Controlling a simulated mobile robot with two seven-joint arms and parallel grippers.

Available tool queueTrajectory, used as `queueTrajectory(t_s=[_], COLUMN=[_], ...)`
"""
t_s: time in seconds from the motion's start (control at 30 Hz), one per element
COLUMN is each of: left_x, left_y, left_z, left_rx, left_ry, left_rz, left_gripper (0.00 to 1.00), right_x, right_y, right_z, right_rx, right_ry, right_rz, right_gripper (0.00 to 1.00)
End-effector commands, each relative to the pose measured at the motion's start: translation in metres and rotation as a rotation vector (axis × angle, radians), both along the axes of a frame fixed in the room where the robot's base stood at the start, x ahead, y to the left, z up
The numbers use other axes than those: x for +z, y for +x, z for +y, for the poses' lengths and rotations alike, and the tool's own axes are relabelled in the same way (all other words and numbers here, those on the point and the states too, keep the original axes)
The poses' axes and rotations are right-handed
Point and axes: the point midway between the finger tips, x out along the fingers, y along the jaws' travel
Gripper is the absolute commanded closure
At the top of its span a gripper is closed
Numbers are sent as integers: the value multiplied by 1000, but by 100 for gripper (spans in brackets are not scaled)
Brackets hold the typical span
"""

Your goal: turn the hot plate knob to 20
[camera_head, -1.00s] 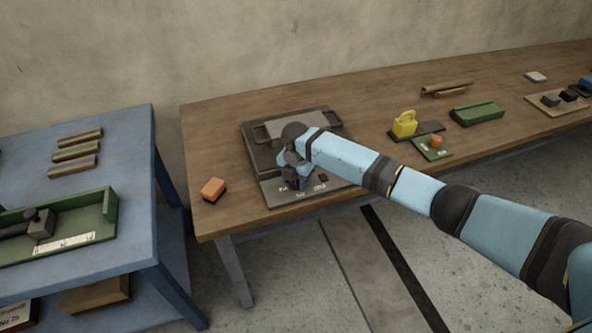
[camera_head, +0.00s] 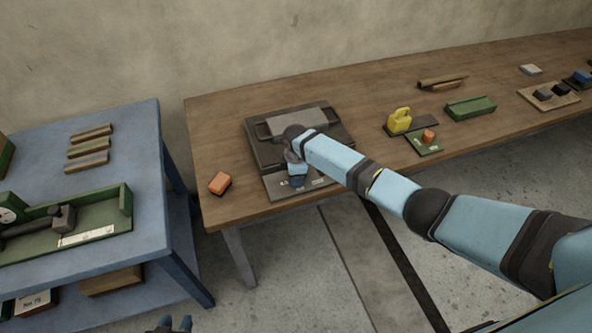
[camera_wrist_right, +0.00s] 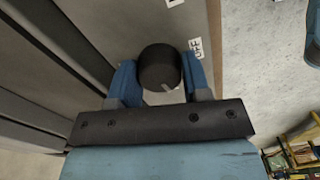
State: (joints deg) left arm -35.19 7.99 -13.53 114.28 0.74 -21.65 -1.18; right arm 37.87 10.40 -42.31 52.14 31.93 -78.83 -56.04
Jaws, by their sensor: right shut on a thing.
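The dark grey hot plate (camera_head: 262,152) sits on the wooden table, with a lighter grey top plate (camera_head: 300,120). My right gripper (camera_wrist_right: 159,66) is shut on the round black knob (camera_wrist_right: 160,62), one blue finger on each side. The knob's pale pointer mark shows at its lower right edge in the right wrist view. A white OFF label (camera_wrist_right: 196,48) is to the right of the knob. Other scale marks are mostly hidden, and I cannot read 20. In the head view, my right arm covers the knob. My left gripper (camera_head: 175,324) shows only its fingertips, apart and empty, at the bottom edge.
An orange block (camera_head: 220,183) lies left of the hot plate. A yellow padlock-shaped object (camera_head: 400,120) and a green tray (camera_head: 470,108) stand to the right. A blue table (camera_head: 130,220) with a green tool tray (camera_head: 120,220) is at the left, across a gap.

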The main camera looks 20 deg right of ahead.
Motion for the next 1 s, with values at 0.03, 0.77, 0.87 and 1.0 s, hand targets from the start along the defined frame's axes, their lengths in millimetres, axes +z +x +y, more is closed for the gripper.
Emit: queueTrajectory(t_s=[0.03,0.77,0.87,1.0], left_x=[6,12,12,12], left_y=[0,-1,-1,-1], left_z=[0,1,1,1], left_rx=[0,2,2,2], left_ry=[0,2,2,2], left_rz=[-1,5,4,4], left_gripper=[62,62,62,62], right_x=[3,0,0,0], right_y=[0,0,0,0], right_z=[0,-1,-1,-1], right_rx=[-32,-201,-201,-200], right_ry=[1,-2,-2,-2], right_rz=[1,0,0,0], right_gripper=[80,80,80,42])
